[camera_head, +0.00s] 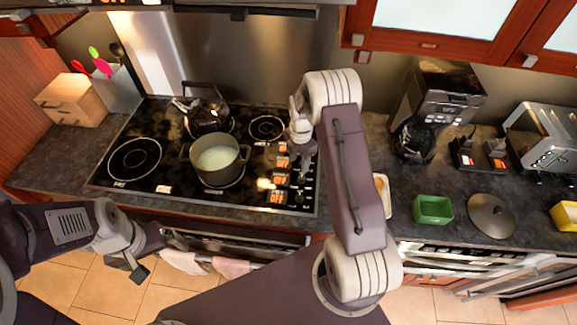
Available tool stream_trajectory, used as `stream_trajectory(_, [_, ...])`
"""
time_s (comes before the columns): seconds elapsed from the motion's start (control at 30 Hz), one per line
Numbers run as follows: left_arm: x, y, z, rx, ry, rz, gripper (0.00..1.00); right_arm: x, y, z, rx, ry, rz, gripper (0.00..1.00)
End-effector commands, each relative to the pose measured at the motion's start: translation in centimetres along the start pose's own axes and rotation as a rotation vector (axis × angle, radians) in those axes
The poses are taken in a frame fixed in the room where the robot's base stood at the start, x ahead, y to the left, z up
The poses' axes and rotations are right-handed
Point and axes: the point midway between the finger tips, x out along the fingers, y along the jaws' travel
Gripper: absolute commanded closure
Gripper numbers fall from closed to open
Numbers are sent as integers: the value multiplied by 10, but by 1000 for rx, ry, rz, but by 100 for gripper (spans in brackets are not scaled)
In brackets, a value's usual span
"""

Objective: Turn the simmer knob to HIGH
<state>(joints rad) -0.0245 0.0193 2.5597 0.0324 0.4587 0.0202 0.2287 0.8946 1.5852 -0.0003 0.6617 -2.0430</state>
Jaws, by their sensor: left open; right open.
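The black glass cooktop (140,188) has a column of small knobs (299,196) along its right side, beside several small orange-lit labels (277,197). The labels are too small to read with certainty, so I cannot tell which knob is the simmer knob. My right gripper (302,172) is open and points down over this knob column. Its wrist and arm hide part of the column, and I cannot tell whether it touches a knob. My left gripper (138,268) is open, in front of the counter at the lower left, away from the cooktop.
A grey pot (217,176) with pale contents and a dark kettle (200,118) stand on the cooktop. A green box (433,209), a round lid (491,217), a coffee maker (430,110) and a toaster (548,137) are right. Towels (185,262) hang from the oven handle.

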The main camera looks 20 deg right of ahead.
Motion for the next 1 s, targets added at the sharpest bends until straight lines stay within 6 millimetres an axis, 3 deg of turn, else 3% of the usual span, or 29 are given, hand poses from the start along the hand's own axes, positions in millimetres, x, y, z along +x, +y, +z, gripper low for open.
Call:
stream_trajectory(0.13, [-3, 0, 0, 1, -1, 0, 1, -2, -2, 3, 9, 1, -1, 52])
stream_trajectory(0.27, [-10, 0, -1, 1, -1, 0, 1, 8, -2, 2, 8, 2, -4, 52])
stream_trajectory(0.5, [-31, 1, -3, 0, 0, 0, 1, 57, -3, 2, 8, 3, -5, 52])
stream_trajectory(0.7, [-38, 1, -4, 0, 0, 0, 1, 83, -2, 2, 8, 1, -1, 52])
stream_trajectory(1.0, [-37, 1, -4, 0, 0, 0, 1, 88, -1, 2, 8, 0, 1, 52])
